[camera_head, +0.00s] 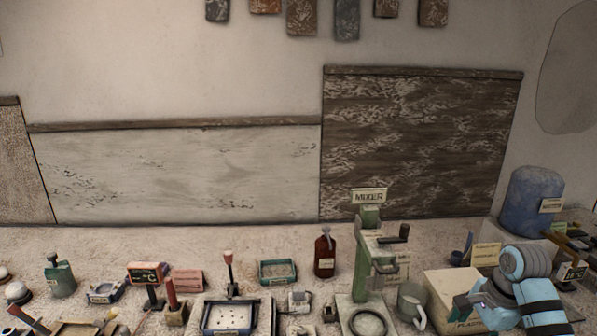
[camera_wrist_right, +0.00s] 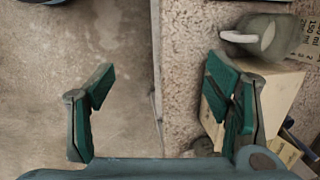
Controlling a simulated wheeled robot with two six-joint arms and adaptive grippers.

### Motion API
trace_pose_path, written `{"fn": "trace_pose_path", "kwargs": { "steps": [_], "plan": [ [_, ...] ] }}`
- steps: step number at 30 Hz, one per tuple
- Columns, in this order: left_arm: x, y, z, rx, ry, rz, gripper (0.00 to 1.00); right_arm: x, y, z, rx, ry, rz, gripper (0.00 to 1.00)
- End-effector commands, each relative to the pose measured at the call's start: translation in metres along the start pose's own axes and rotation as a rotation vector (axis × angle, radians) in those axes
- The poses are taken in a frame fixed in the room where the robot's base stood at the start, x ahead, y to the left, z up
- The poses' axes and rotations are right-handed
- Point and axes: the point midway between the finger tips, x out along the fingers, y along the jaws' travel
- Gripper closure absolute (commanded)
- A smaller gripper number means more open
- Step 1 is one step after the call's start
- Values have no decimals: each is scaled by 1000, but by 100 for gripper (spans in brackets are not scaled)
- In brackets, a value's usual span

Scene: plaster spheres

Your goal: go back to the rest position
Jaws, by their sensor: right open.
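My right arm, pale blue with a grey wrist joint, shows at the lower right of the head view. In the right wrist view my right gripper (camera_wrist_right: 155,85) has its two green fingers spread wide apart with nothing between them. The gap lies over the table's edge line, with bare grey surface to the left and the speckled tabletop (camera_wrist_right: 185,105) to the right. The right finger overlaps a cream box (camera_wrist_right: 277,88) in that view; I cannot tell the height between them. My left gripper is not in view.
A grey measuring jug (camera_head: 411,303) stands beside the cream plaster box (camera_head: 450,286), close to my right arm. The green mixer (camera_head: 367,255) stands left of the jug. A blue barrel (camera_head: 532,200) is behind my arm. Bottles, trays and signs crowd the table's left and middle.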

Motion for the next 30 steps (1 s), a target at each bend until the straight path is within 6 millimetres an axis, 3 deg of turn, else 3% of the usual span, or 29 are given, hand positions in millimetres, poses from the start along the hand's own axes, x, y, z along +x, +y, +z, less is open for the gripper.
{"fn": "trace_pose_path", "kwargs": {
  "steps": [11,14,19,23,26,28,29,30],
  "plan": [
    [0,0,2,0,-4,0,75,18,-30,57,9,-186,-197,28],
    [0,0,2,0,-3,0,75,21,-39,81,26,-275,-268,28],
    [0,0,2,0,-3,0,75,11,-55,146,113,-549,-427,28],
    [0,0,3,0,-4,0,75,-22,-60,203,290,-900,-546,28],
    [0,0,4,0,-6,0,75,-70,-57,230,565,-1292,-597,28],
    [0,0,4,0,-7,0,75,-111,-51,220,905,-1647,-577,28],
    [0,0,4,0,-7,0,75,-123,-47,204,1101,-1807,-542,28],
    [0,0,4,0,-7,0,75,-127,-39,172,1409,-2008,-471,28]
  ]
}}
